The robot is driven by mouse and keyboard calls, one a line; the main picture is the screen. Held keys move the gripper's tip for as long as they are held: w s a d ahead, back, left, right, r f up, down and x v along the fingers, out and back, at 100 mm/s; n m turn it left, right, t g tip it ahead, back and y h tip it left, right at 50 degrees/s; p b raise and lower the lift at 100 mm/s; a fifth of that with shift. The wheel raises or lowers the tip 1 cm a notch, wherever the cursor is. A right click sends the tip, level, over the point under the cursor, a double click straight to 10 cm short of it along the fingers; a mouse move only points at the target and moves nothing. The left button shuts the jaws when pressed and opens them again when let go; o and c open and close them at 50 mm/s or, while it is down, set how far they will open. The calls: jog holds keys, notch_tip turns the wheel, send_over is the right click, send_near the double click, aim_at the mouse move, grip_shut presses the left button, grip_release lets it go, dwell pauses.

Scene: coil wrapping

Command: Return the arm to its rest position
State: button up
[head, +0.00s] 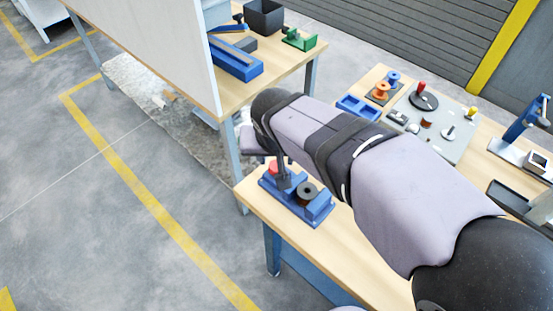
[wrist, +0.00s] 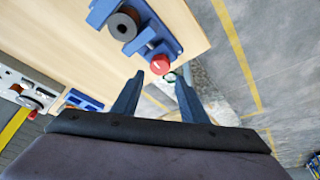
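My gripper (wrist: 160,82) shows in the wrist view with its two dark blue fingers apart and no object clearly held between them. The fixture carries a dark coil with a brown core (head: 307,191) and a red knob (head: 273,167). In the wrist view the coil (wrist: 124,22) and the red knob (wrist: 160,64) lie beyond my fingertips.
A grey board (head: 462,135) with a black disc and several small parts lies behind my arm, near orange and blue spools (head: 382,90). A blue stand (head: 520,128) is at the right. Another table (head: 285,65) holds a black bin (head: 264,17). Open floor lies left.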

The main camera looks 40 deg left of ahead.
dwell(0.4)
jog(key=w+d+f+m+h, duration=0.15)
jog(key=w+d, duration=0.35)
jog(key=d, duration=0.6)
jog(key=w+d+f+m+h, duration=0.15)
jog(key=w+d, duration=0.35)
jog(key=d, duration=0.6)
jog(key=d+f+m, duration=0.1)
jog(key=d, duration=0.3)
jog(key=s+d+f+m+g, duration=0.1)
jog(key=d, duration=0.4)
jog(key=s+d+f, duration=0.1)
jog(key=d, duration=0.3)
jog(key=shift+d+f+m+g, duration=0.3)
jog(key=shift+d+m+g, duration=0.1)
jog(key=s+d+f, duration=0.1)
jog(key=s+d, duration=0.1)
jog(key=d, duration=0.1)
jog(key=s+d+m+g, duration=0.1)
jog(key=s+d, duration=0.1)
jog(key=d, duration=0.1)
jog(key=s+d+f+m, duration=0.1)
jog(key=s+d, duration=0.1)
jog(key=d, duration=0.1)
jog(key=shift+s+d+f, duration=0.15)
jog(key=shift+s+f, duration=0.2)
jog(key=shift+s, duration=0.05)
jog(key=shift+s+d+m, duration=0.2)
jog(key=shift+s+m, duration=0.1)
